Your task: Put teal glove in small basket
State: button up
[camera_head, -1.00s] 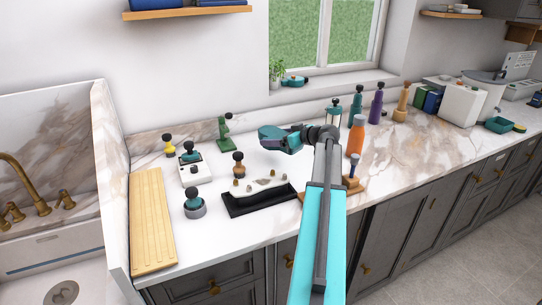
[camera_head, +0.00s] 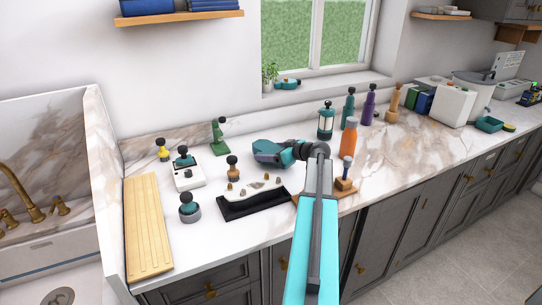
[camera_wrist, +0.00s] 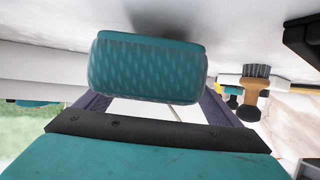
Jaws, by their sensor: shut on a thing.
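The teal glove (camera_wrist: 147,68) shows in the wrist view as a rounded teal piece with a ribbed surface, between the purple fingers (camera_wrist: 150,98) of my gripper. It covers the fingertips. In the head view my gripper (camera_head: 265,151) is a teal shape above the counter, behind the black tray, and glove and gripper are hard to tell apart there. My gripper is shut on the glove and appears clear of the counter.
The black tray (camera_head: 237,212) stands at the counter's front edge. A wooden board (camera_head: 147,225) lies left, beside the sink. An orange bottle (camera_head: 349,138), a lantern (camera_head: 326,120) and several bottles stand right of my gripper. A white box (camera_head: 455,103) stands farther right.

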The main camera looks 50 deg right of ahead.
jog(key=shift+f, duration=1.05)
jog(key=shift+f, duration=0.15)
jog(key=o, duration=0.9)
jog(key=shift+r, duration=0.2)
jog(key=shift+s, duration=0.25)
jog(key=b+v, duration=0.3)
jog(key=v, duration=0.7)
jog(key=shift+f, duration=0.1)
jog(key=shift+b+v, duration=0.35)
jog(key=shift+v, duration=0.45)
